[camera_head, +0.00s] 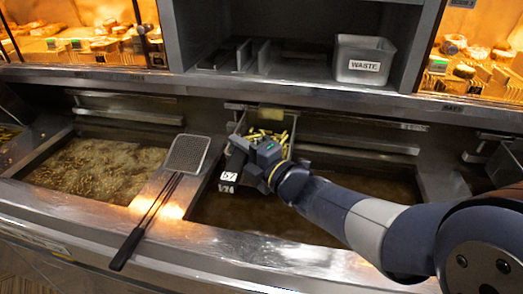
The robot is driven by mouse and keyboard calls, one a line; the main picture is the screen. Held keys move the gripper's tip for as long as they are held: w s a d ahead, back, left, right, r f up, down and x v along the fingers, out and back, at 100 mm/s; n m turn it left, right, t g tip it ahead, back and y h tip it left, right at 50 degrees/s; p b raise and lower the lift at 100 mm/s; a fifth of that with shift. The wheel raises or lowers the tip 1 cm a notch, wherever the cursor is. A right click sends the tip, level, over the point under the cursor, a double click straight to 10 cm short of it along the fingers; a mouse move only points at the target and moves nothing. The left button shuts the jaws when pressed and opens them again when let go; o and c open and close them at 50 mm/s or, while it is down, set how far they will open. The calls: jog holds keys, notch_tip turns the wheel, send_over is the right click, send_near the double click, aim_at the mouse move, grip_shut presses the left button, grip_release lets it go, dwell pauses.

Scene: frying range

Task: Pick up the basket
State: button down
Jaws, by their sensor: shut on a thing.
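The basket (291,146) is a small metal fryer basket with yellow fries in it. It is at the back of the middle oil vat, by the rear wall and rail. My gripper (240,150) is at its front and shut on it, apparently at the handle end. White number labels (228,177) show just below the gripper. The gripper and wrist hide most of the basket's front and the exact grip. I cannot tell whether the basket hangs on the rail or is lifted clear of it.
A skimmer (187,154) with a black handle lies across the divider left of the vat. Oil vats (95,165) lie on both sides. A metal front ledge (220,250) runs along the fryer. A WASTE bin (363,60) stands on the shelf above, with lit food displays beside it.

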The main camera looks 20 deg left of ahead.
jog(key=shift+r, duration=0.15)
dwell(0.3)
jog(key=shift+r+p, duration=1)
jog(key=shift+r, duration=0.9)
jog(key=shift+s+d+f, duration=0.1)
jog(key=shift+d+f, duration=0.15)
jog(key=shift+d, duration=0.05)
jog(key=v, duration=1.7)
jog(key=shift+d+r+p, duration=0.15)
jog(key=shift+r+p, duration=0.05)
jog(key=shift+p, duration=0.1)
jog(key=shift+s, duration=0.1)
